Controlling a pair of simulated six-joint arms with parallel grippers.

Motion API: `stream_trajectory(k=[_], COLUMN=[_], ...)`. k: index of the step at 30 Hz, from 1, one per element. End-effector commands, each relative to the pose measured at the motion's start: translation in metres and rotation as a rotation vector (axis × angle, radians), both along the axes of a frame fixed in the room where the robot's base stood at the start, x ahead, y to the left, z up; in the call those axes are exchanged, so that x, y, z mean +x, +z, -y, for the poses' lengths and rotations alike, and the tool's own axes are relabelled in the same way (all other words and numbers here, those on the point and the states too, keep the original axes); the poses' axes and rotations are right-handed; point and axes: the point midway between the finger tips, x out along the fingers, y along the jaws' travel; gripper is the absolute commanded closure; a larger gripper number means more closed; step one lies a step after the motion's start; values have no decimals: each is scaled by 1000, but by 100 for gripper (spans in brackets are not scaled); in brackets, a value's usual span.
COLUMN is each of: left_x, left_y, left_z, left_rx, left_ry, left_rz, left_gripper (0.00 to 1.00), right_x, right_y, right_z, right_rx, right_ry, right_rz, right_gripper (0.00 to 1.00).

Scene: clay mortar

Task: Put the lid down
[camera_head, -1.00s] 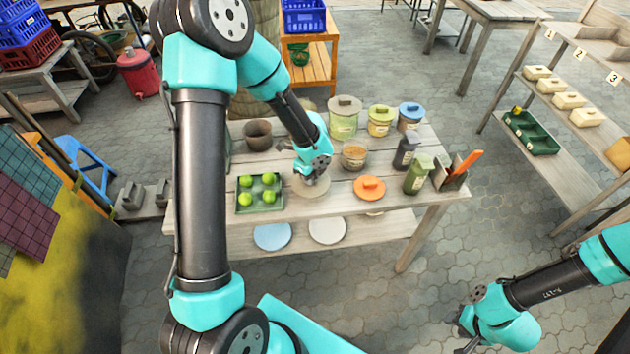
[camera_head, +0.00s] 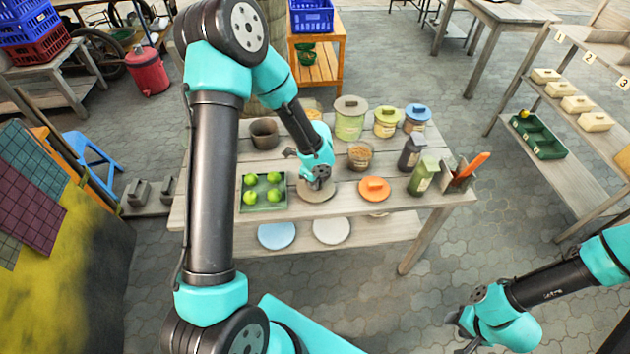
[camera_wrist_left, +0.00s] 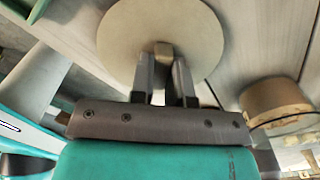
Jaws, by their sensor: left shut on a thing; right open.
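A round beige lid (camera_head: 317,193) is at the front middle of the wooden table, just under my left gripper (camera_head: 320,184). In the left wrist view my left gripper (camera_wrist_left: 164,68) is shut on the small knob at the middle of the lid (camera_wrist_left: 135,30). The lid looks flat and at or very near the table top; I cannot tell whether it touches. An open jar with brown contents (camera_head: 360,156) stands just behind and right of the lid. My right gripper (camera_head: 462,332) is at the lower right, away from the table, open and empty.
A green tray of limes (camera_head: 263,209) sits left of the lid, and an orange lid (camera_head: 374,188) lies to its right. Lidded jars (camera_head: 350,120) stand at the back. Dark and green bottles (camera_head: 422,174) stand at the right. Two discs (camera_head: 331,230) lie on the lower shelf.

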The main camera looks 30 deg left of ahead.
Motion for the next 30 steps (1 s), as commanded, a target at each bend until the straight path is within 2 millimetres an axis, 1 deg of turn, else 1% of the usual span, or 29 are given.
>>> stream_trajectory(k=[1, 2, 9, 20, 26, 30], left_x=[0, 0, 0, 0, 1, 1], left_y=[-2, -2, -1, 1, 16, 34], left_z=[0, 0, 0, 0, 0, 1], left_rx=[0, 0, 0, 0, 2, 0], left_ry=[-1, -1, -1, 1, 1, 1], left_rz=[-1, -1, -1, 0, 3, 4], left_gripper=[100, 82, 59, 58, 58, 58], right_x=[0, 0, 0, 0, 0, 0], right_y=[0, 0, 0, 0, 0, 0], right_z=[0, 0, 0, 0, 0, 0], right_rx=[0, 0, 0, 0, 0, 0], right_ry=[0, 0, 0, 0, 0, 0], right_rz=[0, 0, 0, 0, 0, 0], right_gripper=[57, 57, 57, 57, 57, 57])
